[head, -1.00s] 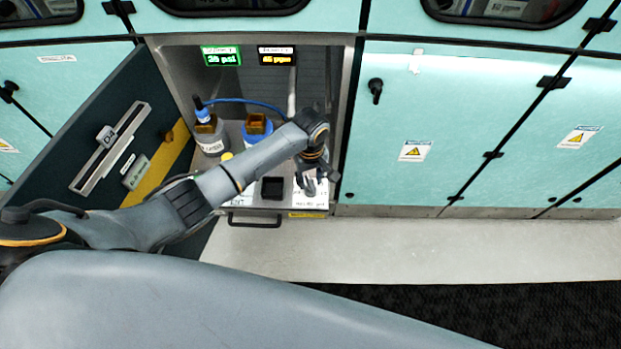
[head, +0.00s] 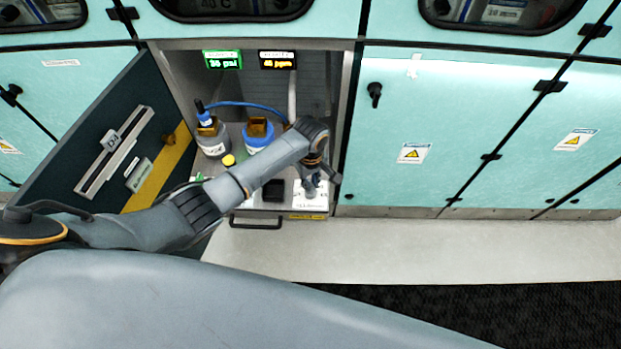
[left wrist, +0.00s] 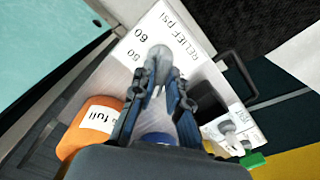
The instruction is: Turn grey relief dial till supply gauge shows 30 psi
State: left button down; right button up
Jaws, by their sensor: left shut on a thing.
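The grey relief dial (left wrist: 159,60) shows in the left wrist view on a white panel marked RELIEF PSI (left wrist: 180,35). My left gripper (left wrist: 162,80) is shut on the dial, one finger on each side. In the head view my left gripper (head: 311,188) is at the right front of the open compartment, and the dial is mostly hidden by it. The green supply gauge (head: 222,60) at the compartment's top left reads about 35 or 36 psi; the last digit is blurred. My right gripper is out of view.
An amber display (head: 277,60) reads about 45 ppm. A grey-labelled bottle (head: 211,142) and a blue bottle (head: 258,137) stand behind my arm. The open door (head: 100,150) stands at left.

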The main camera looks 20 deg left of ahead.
aim_at(311, 184)
pick_arm(q)
jog(key=shift+d+r+n+p, duration=0.1)
jog(key=shift+r+n+p, duration=0.15)
jog(key=shift+n+p, duration=0.65)
jog(key=shift+f+n, duration=0.2)
jog(key=shift+n, duration=0.4)
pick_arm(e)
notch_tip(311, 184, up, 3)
pick_arm(q)
jog(key=c, duration=1.3)
grip_release()
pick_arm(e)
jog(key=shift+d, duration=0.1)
pick_arm(q)
notch_tip(311, 184, up, 12)
jog(key=shift+f, duration=0.1)
